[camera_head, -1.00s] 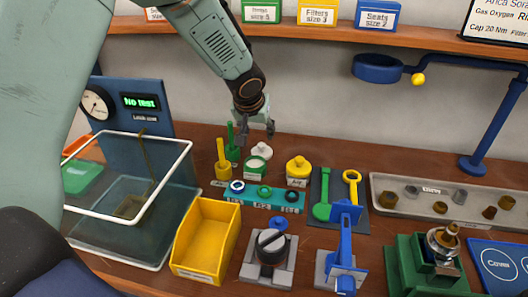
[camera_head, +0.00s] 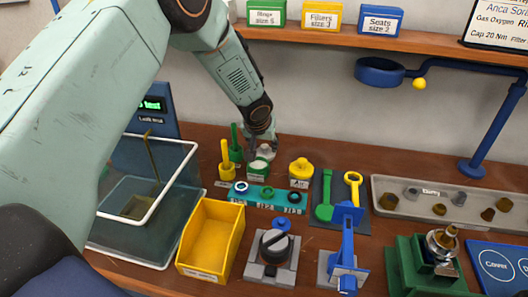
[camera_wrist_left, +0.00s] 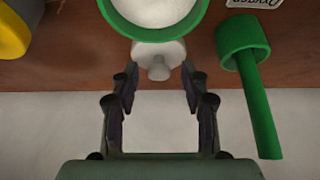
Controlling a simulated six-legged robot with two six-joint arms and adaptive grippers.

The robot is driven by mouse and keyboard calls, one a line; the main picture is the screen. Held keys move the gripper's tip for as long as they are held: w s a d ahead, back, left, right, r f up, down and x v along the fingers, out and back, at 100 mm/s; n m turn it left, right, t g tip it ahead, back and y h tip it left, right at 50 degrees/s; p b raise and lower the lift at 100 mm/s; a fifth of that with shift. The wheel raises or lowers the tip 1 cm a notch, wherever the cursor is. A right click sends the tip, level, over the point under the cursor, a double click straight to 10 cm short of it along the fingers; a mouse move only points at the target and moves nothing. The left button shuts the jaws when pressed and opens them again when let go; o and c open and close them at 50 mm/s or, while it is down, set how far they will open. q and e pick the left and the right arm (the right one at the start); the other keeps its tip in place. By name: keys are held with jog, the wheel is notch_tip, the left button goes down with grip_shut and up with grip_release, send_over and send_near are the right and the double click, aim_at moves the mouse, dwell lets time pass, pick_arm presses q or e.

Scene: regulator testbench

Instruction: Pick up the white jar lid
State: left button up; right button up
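The white jar lid (camera_head: 265,151) stands just behind a green jar (camera_head: 257,170) with a white top on the bench. In the left wrist view the lid (camera_wrist_left: 158,52) shows its small round knob, and the green jar (camera_wrist_left: 190,27) partly covers its body. My left gripper (camera_wrist_left: 159,80) is open, with its fingertips on either side of the knob and gaps on both sides. In the head view this gripper (camera_head: 262,147) is low over the lid and hides part of it. My right gripper is not in view.
A yellow jar (camera_head: 300,172) stands to the right. A teal rack (camera_head: 250,203) and a yellow bin (camera_head: 236,248) lie in front. The wall is close behind.

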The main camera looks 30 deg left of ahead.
aim_at(264, 147)
pick_arm(q)
jog(key=shift+w+d, duration=0.1)
jog(key=shift+d, duration=0.05)
jog(key=shift+c, duration=1.3)
jog(key=c, duration=0.5)
jog(key=shift+r, duration=0.1)
notch_tip(264, 147, up, 13)
jog(key=s, duration=0.2)
jog(key=s+d+f+m+b, duration=0.1)
jog(key=s, duration=0.2)
jog(key=s+f+m+h, duration=0.1)
jog(key=s, duration=0.2)
jog(key=shift+s+d+f+b, duration=0.1)
jog(key=shift+d+f+b, duration=0.05)
jog(key=shift+d+b, duration=0.25)
